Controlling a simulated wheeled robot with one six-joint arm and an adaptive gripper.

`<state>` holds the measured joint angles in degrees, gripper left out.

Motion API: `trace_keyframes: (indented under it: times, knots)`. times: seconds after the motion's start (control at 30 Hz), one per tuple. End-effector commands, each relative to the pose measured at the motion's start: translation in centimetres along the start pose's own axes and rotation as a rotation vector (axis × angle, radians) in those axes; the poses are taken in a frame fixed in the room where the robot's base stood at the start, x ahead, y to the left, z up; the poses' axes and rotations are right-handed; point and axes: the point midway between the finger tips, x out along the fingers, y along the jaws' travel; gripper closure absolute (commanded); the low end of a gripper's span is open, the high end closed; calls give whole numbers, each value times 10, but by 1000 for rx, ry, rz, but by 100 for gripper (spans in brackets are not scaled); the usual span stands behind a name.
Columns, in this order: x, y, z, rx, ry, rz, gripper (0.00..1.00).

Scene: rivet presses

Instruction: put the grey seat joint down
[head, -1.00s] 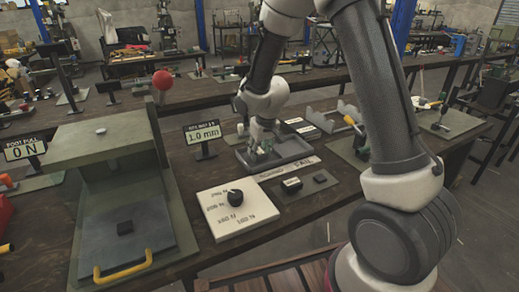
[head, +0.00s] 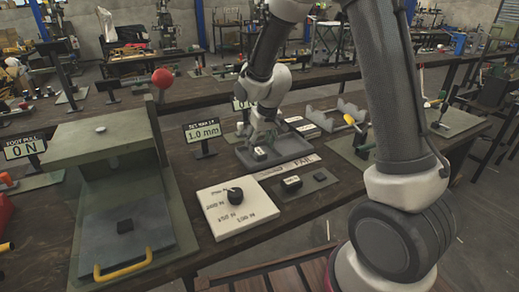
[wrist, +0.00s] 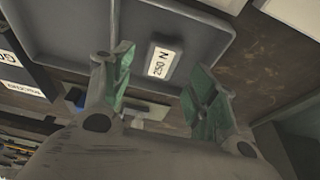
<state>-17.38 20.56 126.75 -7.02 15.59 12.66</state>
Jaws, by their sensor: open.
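The grey seat joint appears to be the grey block labelled 250 N (wrist: 162,63). It lies flat in a shallow grey tray (wrist: 75,25) in the wrist view, and shows small in the same tray in the head view (head: 260,154). My gripper (wrist: 160,76) is open. Its two green-padded fingers stand apart on either side of the block in the picture, with visible gaps and no contact seen. In the head view my gripper (head: 263,141) is just above the block. Its fingertips are too small there to make out clearly.
A press with a yellow handle (head: 123,264) stands left. A 1.0 mm sign (head: 203,132) stands behind the board.

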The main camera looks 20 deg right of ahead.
Motion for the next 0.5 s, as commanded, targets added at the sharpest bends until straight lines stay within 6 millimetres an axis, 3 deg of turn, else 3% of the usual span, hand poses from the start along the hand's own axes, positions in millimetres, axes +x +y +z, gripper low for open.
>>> trace_keyframes:
  times: [0.1,0.3,0.5]
  knots:
    - [-32,0,-1,0,6,-1,42]
    - [-73,0,-1,0,5,-1,42]
    - [-92,0,0,0,1,0,42]
